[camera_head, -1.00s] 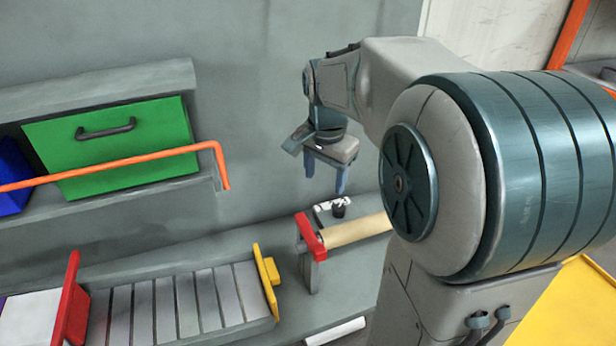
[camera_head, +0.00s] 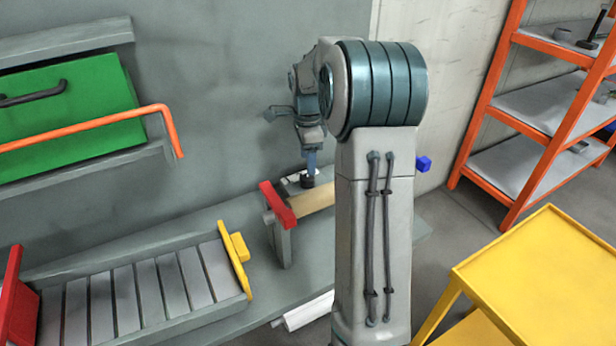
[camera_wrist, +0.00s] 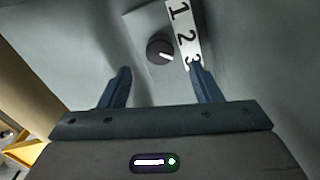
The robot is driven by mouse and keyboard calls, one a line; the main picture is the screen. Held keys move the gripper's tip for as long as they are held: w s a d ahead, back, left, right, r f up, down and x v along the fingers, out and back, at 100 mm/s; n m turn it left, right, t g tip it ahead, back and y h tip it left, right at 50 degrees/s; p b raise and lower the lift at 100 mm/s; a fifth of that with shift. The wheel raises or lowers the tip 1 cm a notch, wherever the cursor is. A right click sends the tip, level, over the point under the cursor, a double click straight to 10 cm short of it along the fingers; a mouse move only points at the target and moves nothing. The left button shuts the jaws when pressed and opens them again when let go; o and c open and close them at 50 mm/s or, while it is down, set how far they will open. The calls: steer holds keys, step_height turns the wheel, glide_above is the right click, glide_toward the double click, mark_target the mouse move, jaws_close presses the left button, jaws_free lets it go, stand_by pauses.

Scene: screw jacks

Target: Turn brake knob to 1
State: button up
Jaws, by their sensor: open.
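The brake knob (camera_wrist: 160,51) is a dark round knob with a white pointer mark, on a grey surface in the wrist view. Its mark points right and slightly down, roughly toward the 3. A white label strip (camera_wrist: 186,33) with 1, 2 and 3 runs along its right side. In the head view the knob (camera_head: 307,182) is a small dark shape beside the beige roller. My gripper (camera_wrist: 159,70) is open, its blue fingers apart on either side of the knob's line. In the head view my gripper (camera_head: 311,158) is just above the knob; contact cannot be told.
A red bracket (camera_head: 277,205) and beige roller (camera_head: 312,200) stand close by the knob. A slatted conveyor (camera_head: 140,295) with a yellow end stop (camera_head: 237,260) lies left. An orange rail (camera_head: 90,130) fronts a green bin (camera_head: 70,105). A yellow table (camera_head: 540,260) and orange shelves (camera_head: 560,110) are right.

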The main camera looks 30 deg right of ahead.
mark_target(307, 181)
step_height(307, 181, down, 6)
steer(key=shift+f, duration=0.1)
steer(key=c, duration=1)
